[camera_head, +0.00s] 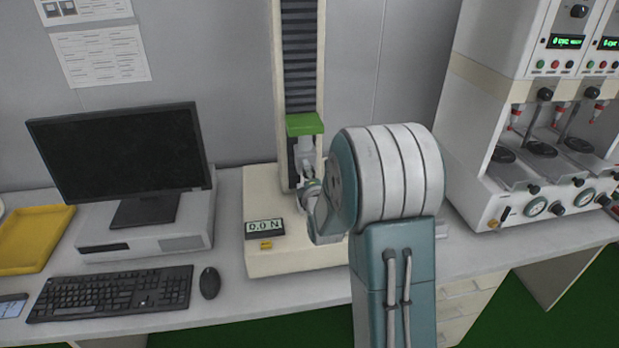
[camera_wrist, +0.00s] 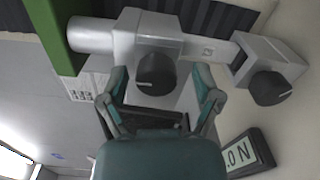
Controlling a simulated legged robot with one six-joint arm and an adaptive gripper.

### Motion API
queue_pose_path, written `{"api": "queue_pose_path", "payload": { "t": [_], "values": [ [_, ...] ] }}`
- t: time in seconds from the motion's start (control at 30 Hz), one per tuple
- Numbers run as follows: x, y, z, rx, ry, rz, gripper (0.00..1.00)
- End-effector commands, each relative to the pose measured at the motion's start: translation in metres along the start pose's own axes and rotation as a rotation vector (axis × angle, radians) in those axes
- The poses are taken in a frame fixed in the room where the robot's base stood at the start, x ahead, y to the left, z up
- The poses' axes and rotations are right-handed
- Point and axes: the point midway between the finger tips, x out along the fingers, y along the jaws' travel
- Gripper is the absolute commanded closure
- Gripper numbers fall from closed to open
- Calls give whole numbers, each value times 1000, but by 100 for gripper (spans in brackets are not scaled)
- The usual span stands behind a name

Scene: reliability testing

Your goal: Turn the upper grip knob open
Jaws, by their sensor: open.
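The upper grip knob (camera_wrist: 157,74) is a dark round knob on the grey upper grip (camera_wrist: 130,38), beside the green crosshead (camera_wrist: 52,32) in the wrist view. My gripper (camera_wrist: 160,77) is open, with one teal-grey finger on each side of this knob in the picture. Gaps show between the fingers and the knob; I cannot tell the depth between them. The similar lower knob (camera_wrist: 270,88) is farther right on the lower grip (camera_wrist: 272,60). In the head view the crosshead (camera_head: 305,124) shows, but my arm hides most of the grips and both knobs.
The tester's cream base (camera_head: 290,262) carries a force display (camera_head: 264,227) reading 0.0 N. A monitor (camera_head: 120,155), keyboard (camera_head: 110,292), mouse (camera_head: 209,283) and yellow tray (camera_head: 33,238) are on the left. A large white machine (camera_head: 480,120) stands on the right.

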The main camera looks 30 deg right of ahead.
Motion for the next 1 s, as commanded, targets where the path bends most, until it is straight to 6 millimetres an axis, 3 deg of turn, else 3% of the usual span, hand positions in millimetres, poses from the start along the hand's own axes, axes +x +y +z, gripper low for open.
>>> {"api": "queue_pose_path", "payload": {
  "t": [0.17,0.63,0.8,1.0],
  "values": [
    [-17,0,0,0,0,-1,18],
    [-106,-2,-2,-1,1,-4,18],
    [-118,-2,-2,-1,1,-2,18],
    [-119,-2,-2,-1,1,-3,18]
  ]
}}
